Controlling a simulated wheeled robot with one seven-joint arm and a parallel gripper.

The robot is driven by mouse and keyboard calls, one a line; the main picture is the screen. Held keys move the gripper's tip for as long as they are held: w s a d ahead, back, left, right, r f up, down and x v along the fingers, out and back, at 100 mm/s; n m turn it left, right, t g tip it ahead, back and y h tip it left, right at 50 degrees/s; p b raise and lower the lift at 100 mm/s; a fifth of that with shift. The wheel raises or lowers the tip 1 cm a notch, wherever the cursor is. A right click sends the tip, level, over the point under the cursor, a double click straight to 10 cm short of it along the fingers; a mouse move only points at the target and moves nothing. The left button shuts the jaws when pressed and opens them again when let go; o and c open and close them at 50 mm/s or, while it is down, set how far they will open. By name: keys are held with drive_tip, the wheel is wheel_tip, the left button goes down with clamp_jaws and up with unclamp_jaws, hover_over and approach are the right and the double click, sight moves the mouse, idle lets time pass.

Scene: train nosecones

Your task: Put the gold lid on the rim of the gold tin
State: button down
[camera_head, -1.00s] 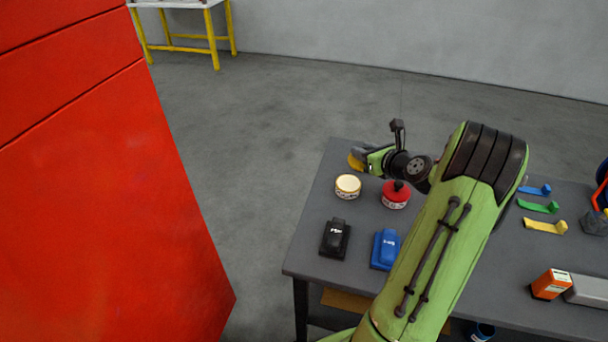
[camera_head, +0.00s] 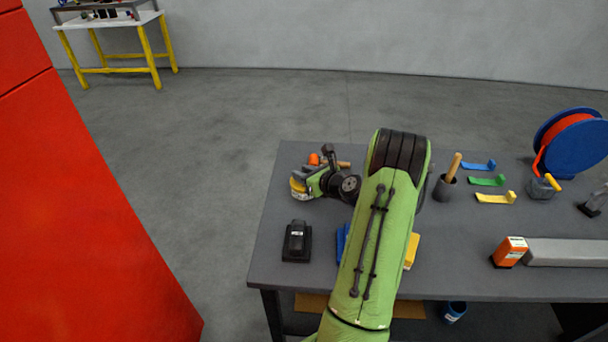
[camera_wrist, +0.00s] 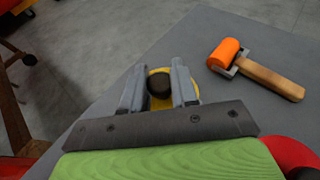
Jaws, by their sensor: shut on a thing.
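My gripper (camera_head: 304,184) is shut on the dark knob of the gold lid (camera_head: 297,186), at the left part of the table. In the wrist view the round dark knob (camera_wrist: 159,85) sits between my two grey fingers (camera_wrist: 157,88), with the lid's yellow edge (camera_wrist: 158,71) behind it. The gold tin (camera_head: 300,198) shows only as a pale strip just below the lid in the head view; my gripper hides most of it. The lid is over the tin; I cannot tell whether it touches the rim or sits level.
An orange roller with a wooden handle (camera_wrist: 258,74) lies on the grey table (camera_head: 266,218) close by. A red rounded thing (camera_wrist: 292,155) is at the wrist view's lower right. A black block-like device (camera_head: 297,242) stands in front; a blue one (camera_head: 342,241) is partly behind my arm.

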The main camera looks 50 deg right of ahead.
drive_tip(key=shift+f, duration=0.15)
drive_tip(key=c, duration=0.9)
unclamp_jaws()
drive_tip(key=shift+o, duration=0.2)
